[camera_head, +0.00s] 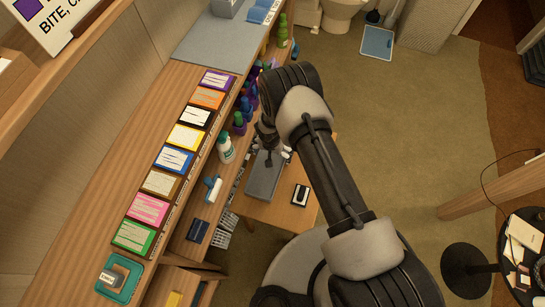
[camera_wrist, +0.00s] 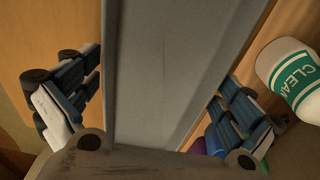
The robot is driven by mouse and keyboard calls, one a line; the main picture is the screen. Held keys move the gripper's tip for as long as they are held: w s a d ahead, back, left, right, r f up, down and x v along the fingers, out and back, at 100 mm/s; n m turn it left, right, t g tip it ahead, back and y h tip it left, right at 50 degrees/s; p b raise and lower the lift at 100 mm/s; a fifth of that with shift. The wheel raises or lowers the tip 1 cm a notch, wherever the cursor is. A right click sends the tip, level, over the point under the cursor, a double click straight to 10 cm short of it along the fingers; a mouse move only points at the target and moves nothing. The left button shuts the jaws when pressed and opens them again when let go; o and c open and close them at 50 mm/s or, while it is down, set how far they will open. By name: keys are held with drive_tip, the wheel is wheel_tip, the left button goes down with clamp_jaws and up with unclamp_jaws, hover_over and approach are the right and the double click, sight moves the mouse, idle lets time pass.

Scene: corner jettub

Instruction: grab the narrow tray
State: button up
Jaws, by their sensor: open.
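The narrow tray (camera_head: 264,178) is a long grey piece lying on a small wooden table in the head view. In the wrist view the narrow tray (camera_wrist: 175,50) runs from the top down the middle of the picture, its lower end hidden behind my gripper's body. My gripper (camera_head: 270,150) is over the tray's far end. In the wrist view my gripper (camera_wrist: 155,108) is open, with one finger on each side of the tray. I cannot tell whether the fingers touch its sides.
A white bottle with a green label (camera_head: 225,149) stands left of the tray; its label shows close to the right finger in the wrist view (camera_wrist: 295,78). A small black-and-white item (camera_head: 300,194) lies right of the tray on the wooden table (camera_head: 285,218). Several coloured bottles (camera_head: 245,105) stand beyond.

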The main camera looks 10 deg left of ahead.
drive_tip(key=shift+c, duration=0.4)
drive_tip(key=c, duration=0.9)
